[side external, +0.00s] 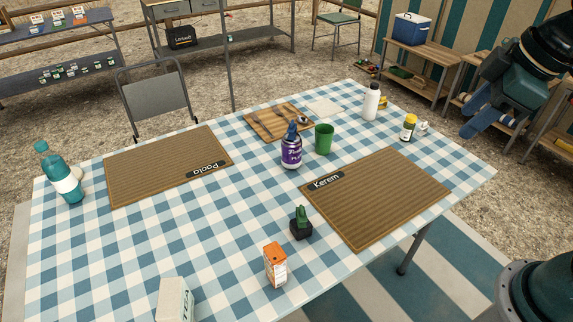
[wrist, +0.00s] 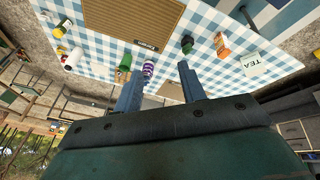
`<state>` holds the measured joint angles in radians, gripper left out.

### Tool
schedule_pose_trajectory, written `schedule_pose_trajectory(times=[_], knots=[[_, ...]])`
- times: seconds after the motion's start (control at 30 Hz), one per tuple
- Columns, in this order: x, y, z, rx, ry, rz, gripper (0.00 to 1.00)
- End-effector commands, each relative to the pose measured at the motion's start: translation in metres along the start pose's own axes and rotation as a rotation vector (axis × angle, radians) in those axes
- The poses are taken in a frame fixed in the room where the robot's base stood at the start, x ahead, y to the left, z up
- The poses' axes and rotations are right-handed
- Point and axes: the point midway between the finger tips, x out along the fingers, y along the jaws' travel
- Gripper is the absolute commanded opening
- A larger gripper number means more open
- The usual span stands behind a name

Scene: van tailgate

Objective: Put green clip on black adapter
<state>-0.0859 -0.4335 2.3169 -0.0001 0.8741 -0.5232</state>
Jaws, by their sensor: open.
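A small black adapter (side external: 301,231) stands on the checked tablecloth, left of the Kerem mat. A green clip (side external: 300,214) is on top of it and appears to rest there, upright. In the wrist view the clip and adapter show as one small dark green shape (wrist: 187,42), beyond the fingers. My gripper (side external: 472,131) is open and empty. It is raised off the table's right side, far from the clip and adapter. Its two fingers (wrist: 160,58) stand apart in the wrist view with nothing between them.
An orange carton (side external: 276,265) stands near the adapter. A purple bottle (side external: 291,152) and green cup (side external: 324,139) stand behind it. The Kerem mat (side external: 385,195) and Paola mat (side external: 165,165) lie bare. A white bottle (side external: 371,102) and yellow-capped jar (side external: 408,127) stand toward the right.

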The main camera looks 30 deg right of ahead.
Motion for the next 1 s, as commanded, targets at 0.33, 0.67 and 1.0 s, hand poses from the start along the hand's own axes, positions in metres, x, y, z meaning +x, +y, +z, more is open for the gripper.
schedule_pose_trajectory(times=[0.33, 0.67, 1.0], knots=[[-0.021, -0.018, 0.058, 0.482, 0.077, 0.056, 0.41], [-0.022, -0.023, 0.071, 0.605, 0.096, 0.064, 0.41], [-0.022, -0.023, 0.071, 0.602, 0.096, 0.064, 0.41]])
